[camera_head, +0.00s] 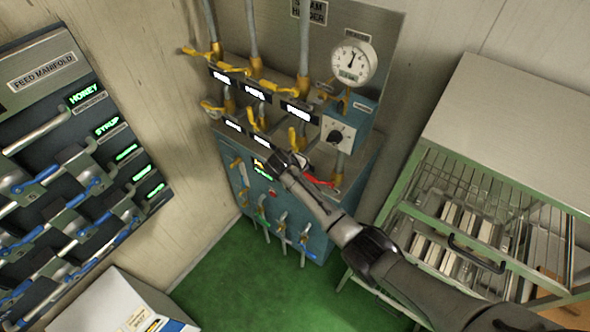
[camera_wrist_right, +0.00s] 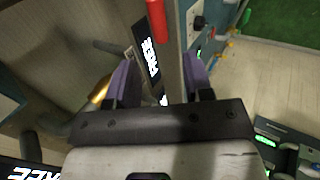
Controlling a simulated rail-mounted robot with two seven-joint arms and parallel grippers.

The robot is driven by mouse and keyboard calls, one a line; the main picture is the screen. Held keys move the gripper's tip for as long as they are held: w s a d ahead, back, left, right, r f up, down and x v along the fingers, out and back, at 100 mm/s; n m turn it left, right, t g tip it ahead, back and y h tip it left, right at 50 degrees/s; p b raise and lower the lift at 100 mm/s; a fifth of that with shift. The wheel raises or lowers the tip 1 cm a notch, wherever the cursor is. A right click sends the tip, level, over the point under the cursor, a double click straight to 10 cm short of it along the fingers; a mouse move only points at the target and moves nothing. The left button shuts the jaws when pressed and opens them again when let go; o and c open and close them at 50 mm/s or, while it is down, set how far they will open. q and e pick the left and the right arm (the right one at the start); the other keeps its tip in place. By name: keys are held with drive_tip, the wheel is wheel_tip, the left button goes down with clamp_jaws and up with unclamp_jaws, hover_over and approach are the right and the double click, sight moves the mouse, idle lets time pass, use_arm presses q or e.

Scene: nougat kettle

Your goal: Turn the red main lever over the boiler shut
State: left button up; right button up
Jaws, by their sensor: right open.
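The red main lever (camera_head: 318,181) is on the front of the teal boiler cabinet (camera_head: 316,240), just right of my right gripper (camera_head: 277,160) and partly hidden by my arm. In the right wrist view, a red handle end (camera_wrist_right: 157,20) hangs at the top, beyond the fingertips. My right gripper also shows there (camera_wrist_right: 160,75), open, with purple pads on either side of a grey upright bar (camera_wrist_right: 173,60). I cannot tell whether the pads touch anything. My left gripper is not in view.
Several yellow levers (camera_head: 263,88) and lit labels crowd the pipes above my right gripper. A round gauge (camera_head: 353,63) and dial box (camera_head: 338,134) stand close to its upper right. A green-framed rack (camera_head: 425,150) stands right; the feed manifold (camera_head: 40,98) is left.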

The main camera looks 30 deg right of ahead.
drive_tip(key=shift+v, duration=2.15)
drive_tip(key=w+a+r+m+t+y, duration=0.1)
drive_tip(key=a+r+m+t+y, duration=0.3)
drive_tip(key=r, duration=1.1)
drive_tip(key=s+a+r+n+t, duration=0.2)
drive_tip(key=s+a+r+t, duration=0.1)
drive_tip(key=s+a+r, duration=0.15)
drive_tip(key=s+f+g+y+p, duration=0.1)
drive_tip(key=s+f, duration=0.5)
drive_tip(key=s, duration=0.6)
drive_tip(key=s+f+g+p, duration=0.1)
drive_tip(key=s+f+g, duration=0.2)
drive_tip(key=s+f, duration=0.4)
drive_tip(key=s+f+g+y+p, duration=0.1)
drive_tip(key=s+f, duration=0.5)
drive_tip(key=s, duration=1.3)
drive_tip(key=shift+s+d+f+m+g+y, duration=0.25)
drive_tip(key=shift+d+m+g+y, duration=0.1)
drive_tip(key=shift+g, duration=0.15)
